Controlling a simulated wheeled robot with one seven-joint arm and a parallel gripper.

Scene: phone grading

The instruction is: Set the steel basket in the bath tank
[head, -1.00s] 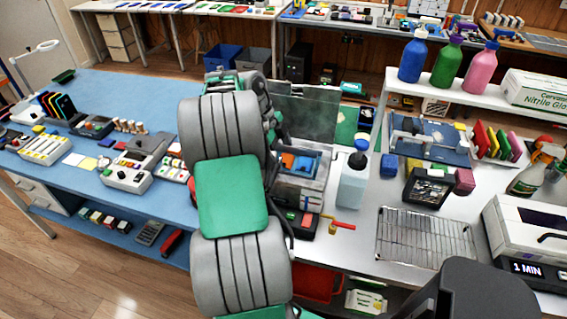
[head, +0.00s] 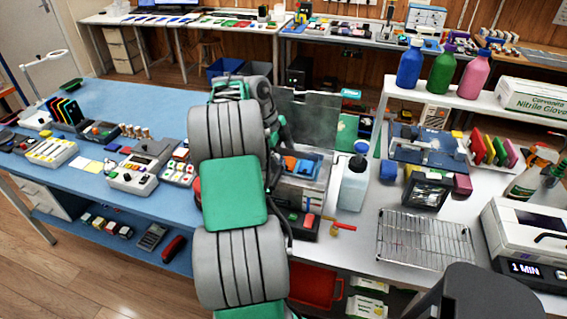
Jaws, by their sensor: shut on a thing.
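A grey open-topped box (head: 314,190), which looks like the bath tank, stands on the bench just right of my arm. Blue and orange items show at its top, and my arm covers its left part. I cannot make out the steel basket for certain; a flat wire rack (head: 425,240) lies on the white bench to the right. My arm rises through the middle of the head view and bends over at the top. Its gripper is hidden behind the arm links, so its fingers and anything in them do not show.
A white bottle with a blue cap (head: 353,187) stands right beside the grey box. A dark upright panel (head: 306,117) stands behind it. A white machine reading 1 MIN (head: 530,240) is at the right. The left blue bench (head: 120,95) has free room at the back.

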